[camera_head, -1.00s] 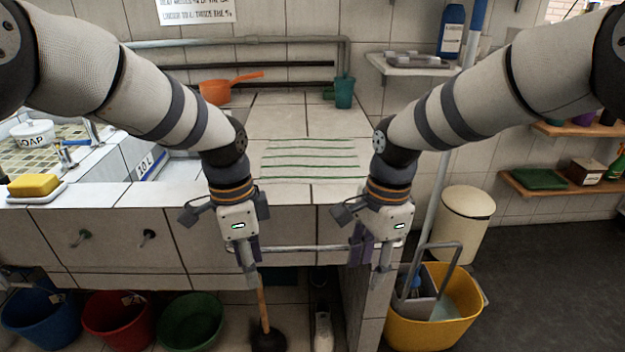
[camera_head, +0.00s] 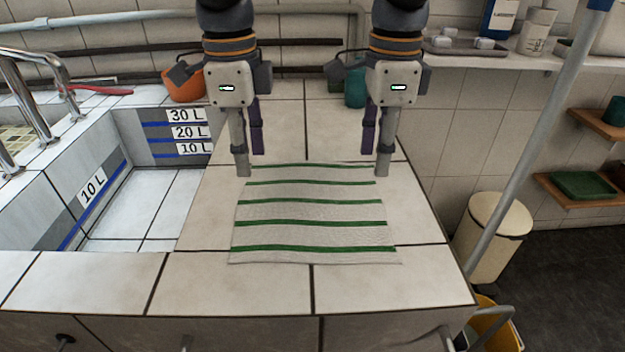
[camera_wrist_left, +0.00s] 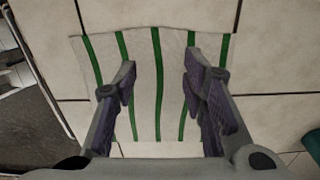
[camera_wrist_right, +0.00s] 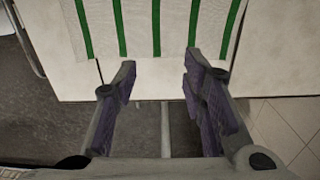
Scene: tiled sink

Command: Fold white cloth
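The white cloth (camera_head: 312,212) with green stripes lies flat and spread out on the tiled counter. The left wrist view shows the cloth (camera_wrist_left: 143,90) under and between the open fingers. The right wrist view shows the cloth (camera_wrist_right: 140,25) at the top of the picture, beyond the open fingertips.
A sink basin (camera_head: 140,208) with litre marks is left of the counter. An orange pan (camera_head: 183,88) and a teal cup (camera_head: 355,90) stand behind the grippers. A slanted grey pole (camera_head: 535,130) and a cream bin (camera_head: 494,235) are to the right. Bare tiles surround the cloth.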

